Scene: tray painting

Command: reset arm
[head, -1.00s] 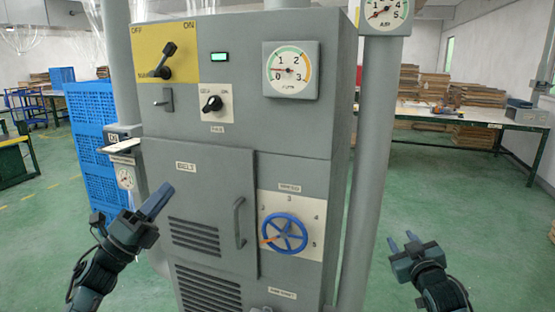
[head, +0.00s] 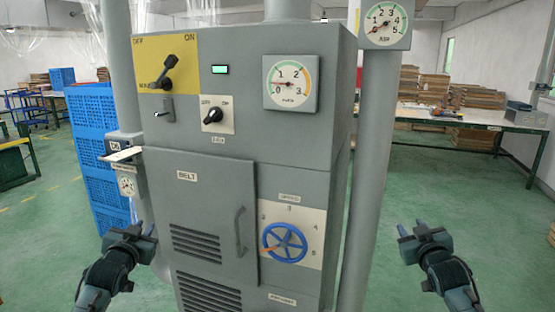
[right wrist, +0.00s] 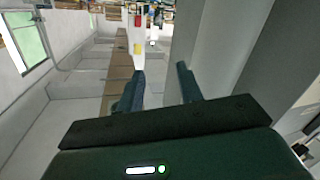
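My left gripper (head: 142,230) is at the lower left in the head view, in front of the grey machine cabinet (head: 240,125) and to the left of its belt door (head: 200,195). Its two fingers stand apart with nothing between them. My right gripper (head: 412,229) is at the lower right, to the right of the grey pipe (head: 368,160). Its fingers point up and are spread. The right wrist view shows the two fingers (right wrist: 157,90) apart and empty. Both grippers are clear of the cabinet controls.
The cabinet carries a lever (head: 168,72), a lit green indicator (head: 220,69), a black knob (head: 211,116), a gauge (head: 291,83) and a blue handwheel (head: 285,241). Blue crates (head: 95,125) stand at left. A table (head: 480,120) stands back right. Green floor is open at right.

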